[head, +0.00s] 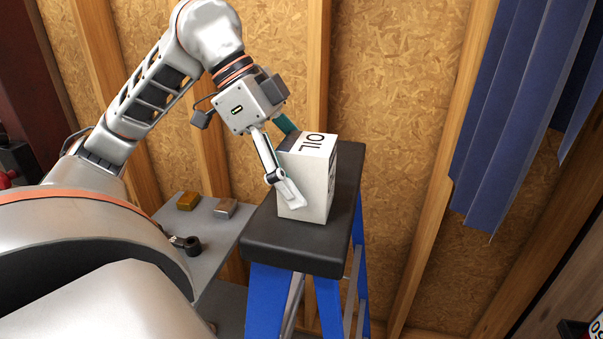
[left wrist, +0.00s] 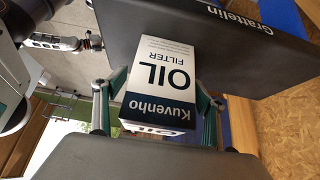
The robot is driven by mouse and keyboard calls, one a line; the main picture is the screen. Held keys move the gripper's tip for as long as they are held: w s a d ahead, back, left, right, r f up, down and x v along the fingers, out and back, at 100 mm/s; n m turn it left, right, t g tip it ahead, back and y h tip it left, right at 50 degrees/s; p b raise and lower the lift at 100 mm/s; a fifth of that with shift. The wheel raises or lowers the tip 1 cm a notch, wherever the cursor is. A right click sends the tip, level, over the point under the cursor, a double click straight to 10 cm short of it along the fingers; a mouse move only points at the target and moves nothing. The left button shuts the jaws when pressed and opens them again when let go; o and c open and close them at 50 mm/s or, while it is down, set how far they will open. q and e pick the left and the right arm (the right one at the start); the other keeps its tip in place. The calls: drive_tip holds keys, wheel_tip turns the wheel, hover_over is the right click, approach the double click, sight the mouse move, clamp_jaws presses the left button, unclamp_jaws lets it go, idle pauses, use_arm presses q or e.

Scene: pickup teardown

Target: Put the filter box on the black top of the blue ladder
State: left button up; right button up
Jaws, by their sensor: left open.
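The filter box (head: 315,178) is white with black "OIL" lettering. In the head view it appears to stand upright on the black top (head: 290,246) of the blue ladder (head: 328,305), toward its middle. My left gripper (head: 293,165) is open around the box, with one finger along its near left side and the other partly hidden behind it. In the left wrist view the box (left wrist: 165,85) lies between the two spread fingers of my gripper (left wrist: 158,95). The black ladder top (left wrist: 210,40) there bears the word "Grattelin". My right gripper is not in view.
A grey shelf (head: 215,240) left of the ladder holds a brass-coloured block (head: 188,200), a grey-brown block (head: 225,208) and a dark fitting (head: 187,243). Blue hanging sheets (head: 520,100) are at the right. A wood-panelled wall (head: 395,100) stands behind.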

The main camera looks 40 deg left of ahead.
use_arm(q)
drive_tip(key=p+v, duration=0.2)
drive_tip(key=v, duration=1)
drive_tip(key=shift+r, duration=0.1)
drive_tip(key=shift+d, duration=0.1)
